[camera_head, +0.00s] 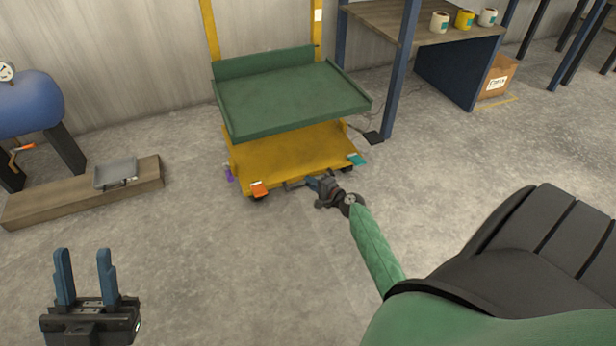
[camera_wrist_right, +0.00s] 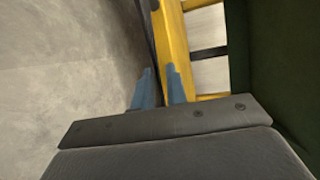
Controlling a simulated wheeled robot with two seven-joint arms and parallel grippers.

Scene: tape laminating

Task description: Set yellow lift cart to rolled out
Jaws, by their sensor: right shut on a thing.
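The yellow lift cart (camera_head: 290,155) stands on the floor at the upper middle of the head view, with a green tray-like top (camera_head: 290,92) above its yellow base. My right gripper (camera_head: 304,184) is low at the cart's front edge. In the right wrist view its blue fingers (camera_wrist_right: 160,88) are shut on a thin dark bar (camera_wrist_right: 149,40) beside the cart's yellow frame (camera_wrist_right: 171,45). The bar's full shape is hidden. My left gripper (camera_head: 84,277) is open and empty at the lower left, well away from the cart.
An orange tab (camera_head: 258,189) and a teal tab (camera_head: 356,159) sit at the cart's front corners. A wooden beam (camera_head: 60,205) with a grey tray lies to the left. A blue-legged workbench (camera_head: 395,75) stands close behind right. The floor in front is clear.

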